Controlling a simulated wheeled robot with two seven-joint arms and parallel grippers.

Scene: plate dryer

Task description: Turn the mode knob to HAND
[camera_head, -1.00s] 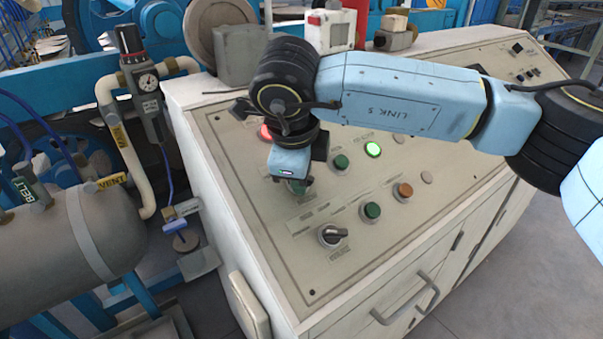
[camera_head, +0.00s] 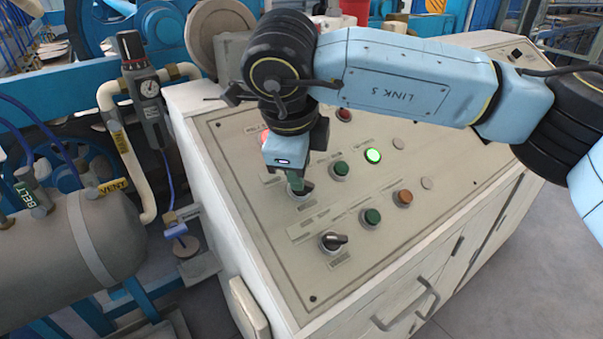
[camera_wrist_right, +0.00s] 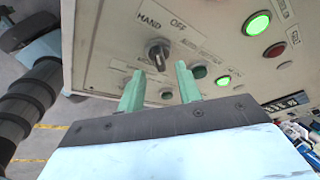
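The mode knob, a dark selector handle, is in the right wrist view (camera_wrist_right: 158,53) on the light panel, with HAND printed at its left and OFF above it. Its handle points roughly up and down in that view. My right gripper (camera_wrist_right: 159,73) has two green fingers, apart, with the knob seen between and just beyond their tips; nothing is held. In the head view the right gripper (camera_head: 296,182) hangs over the upper-left knob (camera_head: 304,193), which it partly hides. I cannot tell whether the fingers touch it. My left gripper is not in view.
A second black selector knob (camera_head: 333,241) sits lower on the sloping control panel (camera_head: 285,262). Green buttons (camera_head: 339,170), a lit green lamp (camera_head: 373,156) and an orange button (camera_head: 403,198) are close to the right. An air tank and pipes stand left of the cabinet.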

